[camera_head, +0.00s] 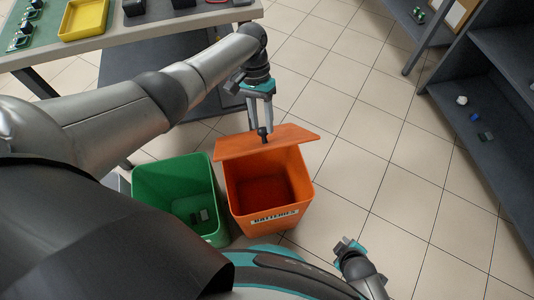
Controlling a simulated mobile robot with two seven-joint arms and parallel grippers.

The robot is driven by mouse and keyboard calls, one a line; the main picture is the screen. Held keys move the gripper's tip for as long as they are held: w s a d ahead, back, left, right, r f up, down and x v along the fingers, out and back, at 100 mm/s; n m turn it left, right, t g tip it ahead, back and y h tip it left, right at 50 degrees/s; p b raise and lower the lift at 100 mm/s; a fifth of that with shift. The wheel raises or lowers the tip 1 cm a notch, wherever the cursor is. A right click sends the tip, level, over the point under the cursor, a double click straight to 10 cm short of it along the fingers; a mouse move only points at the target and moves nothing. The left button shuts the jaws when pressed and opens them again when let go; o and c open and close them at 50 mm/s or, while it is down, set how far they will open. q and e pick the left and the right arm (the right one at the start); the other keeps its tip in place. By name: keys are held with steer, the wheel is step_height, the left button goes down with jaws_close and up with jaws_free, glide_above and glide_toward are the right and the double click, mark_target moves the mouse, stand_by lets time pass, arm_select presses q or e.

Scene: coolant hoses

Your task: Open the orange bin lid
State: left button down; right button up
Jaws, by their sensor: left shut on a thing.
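The orange bin (262,192) stands on the tiled floor, with a "BATTERIES" label on its front rim. Its orange lid (285,137) is raised at the far side, and the inside of the bin shows and looks empty. My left gripper (263,130) reaches down from above and is shut on the dark lid knob (263,139) at the lid. My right gripper (347,246) is low at the bottom right, apart from the bin. Whether its fingers are open or shut is unclear.
A green bin (180,168) with small dark items in it stands beside the orange bin on the left. A workbench (150,29) with a yellow tray (84,18) is at the upper left. A dark shelf (480,125) is on the right. The floor between is clear.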

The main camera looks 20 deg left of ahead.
mark_target(259, 132)
steer(key=w+a+r+n, duration=0.1)
steer(key=a+n, duration=0.1)
steer(key=w+a+r+n+t, duration=0.1)
steer(key=a+r+n, duration=0.1)
steer(key=n, duration=0.1)
steer(key=w+a+r+n+y, duration=0.1)
steer(key=w+n, duration=0.1)
steer(key=n, duration=0.1)
steer(key=shift+a+r+t, duration=0.3)
steer(key=shift+a+r, duration=0.1)
jaws_close()
steer(key=s+a+r+n+t+y, duration=0.25)
steer(key=a+r+n+y, duration=0.25)
steer(key=a+r+n, duration=1.35)
steer(key=w+a+f+n, duration=0.2)
steer(key=w+f, duration=0.4)
steer(key=w, duration=0.4)
steer(key=shift+a+f, duration=0.25)
steer(key=shift+a, duration=0.4)
